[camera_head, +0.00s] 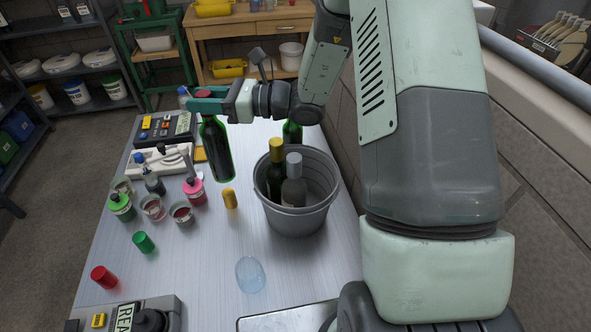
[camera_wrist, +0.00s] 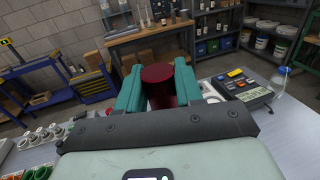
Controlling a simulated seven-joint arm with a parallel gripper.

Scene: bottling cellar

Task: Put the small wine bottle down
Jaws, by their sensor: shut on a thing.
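The small wine bottle (camera_head: 216,152), dark with green edges and a dark red top, hangs upright from my gripper (camera_head: 207,103) over the left middle of the metal table. My gripper is shut on its neck. In the wrist view the red top (camera_wrist: 160,82) sits between the two teal fingers. I cannot tell whether its base touches the table or is a little above it.
Right of it stands a grey bucket (camera_head: 297,218) with two bottles; another green bottle (camera_head: 292,131) is behind. The table front is mostly clear around a clear glass (camera_head: 250,275).

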